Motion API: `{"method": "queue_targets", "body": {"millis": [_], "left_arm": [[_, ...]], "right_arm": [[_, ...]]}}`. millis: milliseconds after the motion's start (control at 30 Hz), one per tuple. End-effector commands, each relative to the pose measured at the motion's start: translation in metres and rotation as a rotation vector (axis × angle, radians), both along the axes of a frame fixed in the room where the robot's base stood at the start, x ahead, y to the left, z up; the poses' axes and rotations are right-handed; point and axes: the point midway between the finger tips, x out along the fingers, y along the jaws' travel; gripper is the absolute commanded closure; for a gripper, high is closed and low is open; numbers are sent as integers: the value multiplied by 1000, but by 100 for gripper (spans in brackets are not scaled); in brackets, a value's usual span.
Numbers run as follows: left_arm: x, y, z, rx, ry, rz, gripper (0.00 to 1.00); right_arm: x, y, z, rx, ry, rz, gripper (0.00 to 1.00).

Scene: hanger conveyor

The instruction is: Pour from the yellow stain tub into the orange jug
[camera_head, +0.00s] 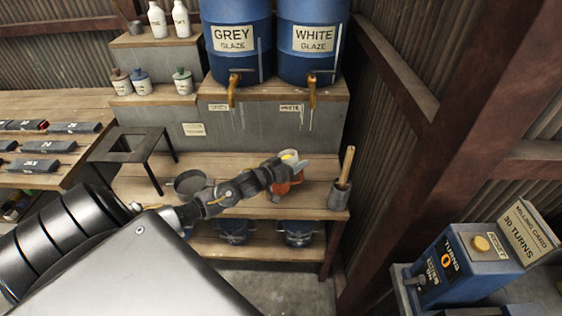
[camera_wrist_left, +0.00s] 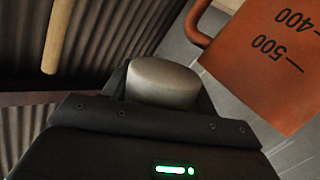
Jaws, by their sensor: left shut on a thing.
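The yellow stain tub (camera_head: 289,156) is a small pale tub with yellow at its top, in the head view. My left gripper (camera_head: 284,168) is shut on it, just above the orange jug. In the left wrist view, a grey rounded piece (camera_wrist_left: 163,82) stands beyond the dark gripper body; I cannot tell if it is the tub. The orange jug (camera_head: 282,190) stands on the wooden bench, partly hidden behind the gripper. In the left wrist view the jug (camera_wrist_left: 275,75) fills the upper right, with its 400 and 500 marks upside down. My right gripper is not in view.
A grey pot with a wooden stick (camera_head: 341,190) stands right of the jug, a dark pan (camera_head: 190,183) left of it. Grey (camera_head: 235,45) and white (camera_head: 313,45) glaze barrels stand behind, above. A black stand (camera_head: 133,148) is at left. A blue turning machine (camera_head: 465,262) is at lower right.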

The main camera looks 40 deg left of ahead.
Motion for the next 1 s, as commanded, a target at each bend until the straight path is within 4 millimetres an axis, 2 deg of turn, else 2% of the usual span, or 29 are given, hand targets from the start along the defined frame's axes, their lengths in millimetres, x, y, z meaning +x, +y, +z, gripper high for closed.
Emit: {"method": "queue_targets", "body": {"millis": [233, 667, 1000], "left_arm": [[-1, -2, 4, -68, 9, 2, 68], [-1, -2, 3, -86, 11, 0, 68], [-1, -4, 6, -172, 23, 1, 68]], "right_arm": [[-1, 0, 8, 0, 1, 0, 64], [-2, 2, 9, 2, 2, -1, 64], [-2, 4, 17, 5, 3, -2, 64]]}}
